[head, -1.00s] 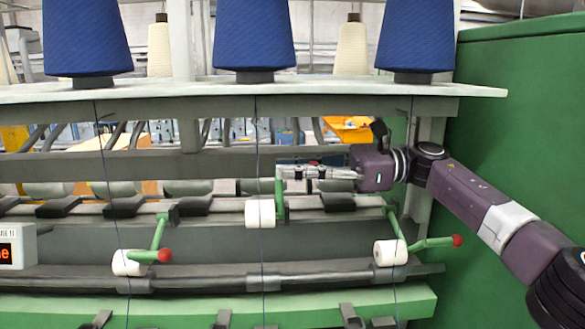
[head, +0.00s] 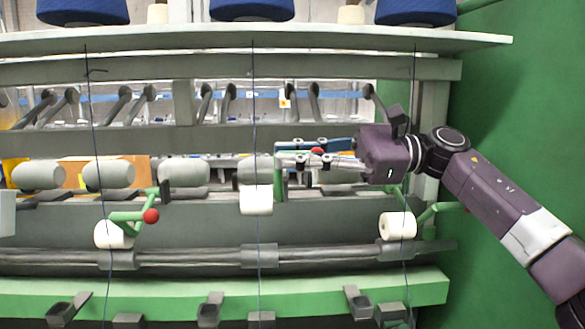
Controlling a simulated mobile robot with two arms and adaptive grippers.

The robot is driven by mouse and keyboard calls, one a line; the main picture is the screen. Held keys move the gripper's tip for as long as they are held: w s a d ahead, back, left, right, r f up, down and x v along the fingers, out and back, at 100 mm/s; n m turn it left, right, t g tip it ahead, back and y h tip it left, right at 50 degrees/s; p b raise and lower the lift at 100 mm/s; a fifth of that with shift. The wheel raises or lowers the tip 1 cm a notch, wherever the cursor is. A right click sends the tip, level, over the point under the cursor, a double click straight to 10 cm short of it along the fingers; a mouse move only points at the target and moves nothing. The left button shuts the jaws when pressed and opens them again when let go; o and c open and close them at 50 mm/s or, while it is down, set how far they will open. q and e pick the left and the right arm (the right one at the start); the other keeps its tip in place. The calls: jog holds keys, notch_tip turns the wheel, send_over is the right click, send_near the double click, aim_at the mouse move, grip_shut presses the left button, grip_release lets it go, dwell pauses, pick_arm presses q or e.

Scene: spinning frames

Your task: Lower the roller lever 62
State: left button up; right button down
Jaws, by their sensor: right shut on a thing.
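The middle roller lever is a green arm (head: 282,178) with a white roller (head: 256,199) at its left and a red knob (head: 317,151). It stands raised, its roller higher than those of the levers on either side. My right gripper (head: 303,161) reaches in from the right and is shut on this lever at its knob, which shows partly between the fingers. I see no number on the lever, so I cannot tell which one is 62. My left gripper is not in view.
A lever with a red knob (head: 151,216) and white roller (head: 108,235) hangs at left. Another white roller (head: 398,226) hangs below my right wrist. Thin dark threads run down in front. Grey drums (head: 184,171) line the back. A green wall (head: 510,140) closes the right side.

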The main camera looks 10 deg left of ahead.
jog(key=shift+s+d+f, duration=0.1)
jog(key=shift+s+f, duration=0.05)
jog(key=shift+f, duration=0.15)
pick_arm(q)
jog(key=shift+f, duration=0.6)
pick_arm(e)
jog(key=shift+r, duration=0.1)
jog(key=c, duration=2)
grip_release()
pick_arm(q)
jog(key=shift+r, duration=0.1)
